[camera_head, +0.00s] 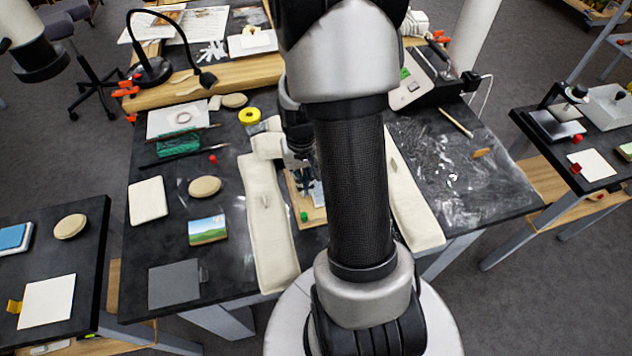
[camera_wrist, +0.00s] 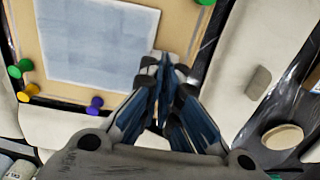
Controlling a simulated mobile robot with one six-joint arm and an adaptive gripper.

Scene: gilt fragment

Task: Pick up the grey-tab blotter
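A flat dark grey square (camera_head: 175,284) lies at the front left of the main table in the head view. A small grey tab (camera_head: 204,275) shows at its right edge, so it looks like the grey-tab blotter. My gripper (camera_head: 306,186) is well to its right and farther back, partly hidden by my arm, above a tan board. In the wrist view my gripper (camera_wrist: 162,64) has its fingertips together with nothing seen between them. It points at the edge of the tan board (camera_wrist: 180,28), which carries a pale blue sheet (camera_wrist: 98,42). The blotter is not in the wrist view.
Long cream weighted strips (camera_head: 268,225) flank the tan board. A small landscape picture (camera_head: 207,229), an oval tan pad (camera_head: 205,187) and a cream pad (camera_head: 148,201) lie behind the blotter. A yellow-tab blotter (camera_head: 47,301) lies on the left table. Bare tabletop surrounds the grey square.

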